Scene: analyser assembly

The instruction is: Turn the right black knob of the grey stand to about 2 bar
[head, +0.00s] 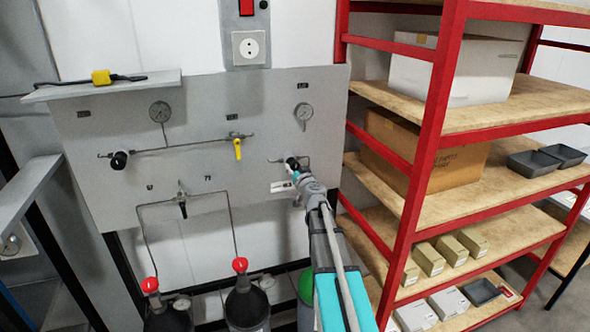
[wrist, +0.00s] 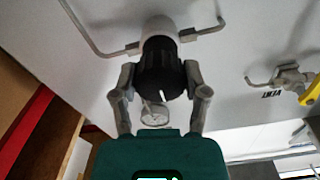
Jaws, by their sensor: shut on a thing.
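The grey stand (head: 205,115) fills the middle of the head view. Its right black knob sits low on the right of the panel, mostly hidden there behind my gripper (head: 293,170). In the wrist view the ribbed black knob (wrist: 160,72) with a white mark stands between the two fingers of my gripper (wrist: 160,80), which is shut on it. The right gauge (head: 303,113) is above the knob in the head view. It also shows small in the wrist view (wrist: 155,115). Its needle is too small to read.
A left black knob (head: 119,160), a left gauge (head: 160,112) and a yellow valve handle (head: 238,149) are on the same panel. Gas bottles (head: 247,305) stand below. A red shelf rack (head: 424,150) with boxes stands close to my arm's right.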

